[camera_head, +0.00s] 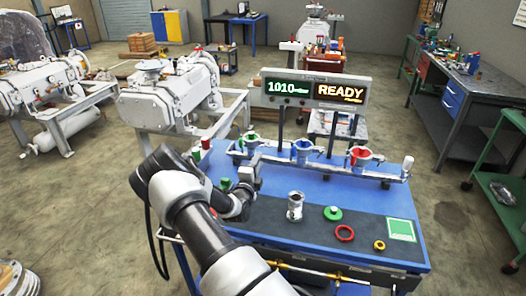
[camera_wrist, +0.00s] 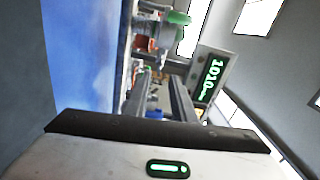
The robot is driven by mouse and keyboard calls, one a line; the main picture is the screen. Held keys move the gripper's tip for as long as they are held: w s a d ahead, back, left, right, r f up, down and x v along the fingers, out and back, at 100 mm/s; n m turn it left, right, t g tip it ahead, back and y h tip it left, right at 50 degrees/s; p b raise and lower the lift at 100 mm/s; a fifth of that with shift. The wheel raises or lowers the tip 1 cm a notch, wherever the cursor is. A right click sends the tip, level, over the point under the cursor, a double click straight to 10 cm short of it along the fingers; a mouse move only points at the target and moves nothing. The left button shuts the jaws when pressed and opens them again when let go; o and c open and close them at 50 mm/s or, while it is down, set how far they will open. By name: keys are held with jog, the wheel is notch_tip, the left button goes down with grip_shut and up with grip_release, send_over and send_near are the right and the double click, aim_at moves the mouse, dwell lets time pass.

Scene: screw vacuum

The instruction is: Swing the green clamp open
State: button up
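The green clamp (camera_head: 250,141) is the leftmost of three coloured clamps on the metal rail at the back of the blue bench. My gripper (camera_head: 250,172) is just in front of and below it, apart from it as far as I can tell. In the wrist view, turned on its side, my gripper (camera_wrist: 156,90) shows two fingers with a gap between them and nothing clearly held. A green part (camera_wrist: 178,18) shows beyond the fingertips near the top edge. Whether the clamp is open or closed is too small to tell.
A blue clamp (camera_head: 302,149) and a red clamp (camera_head: 360,156) sit farther right on the rail. A display (camera_head: 312,90) reading READY stands behind. A metal cylinder (camera_head: 295,206), green knob (camera_head: 333,213), red ring (camera_head: 345,233) and yellow ring (camera_head: 379,245) lie on the dark mat.

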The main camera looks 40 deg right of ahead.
aim_at(266, 146)
jog(key=x, duration=0.8)
jog(key=shift+w+d, duration=0.1)
jog(key=shift+w, duration=0.05)
grip_shut()
dwell(1.1)
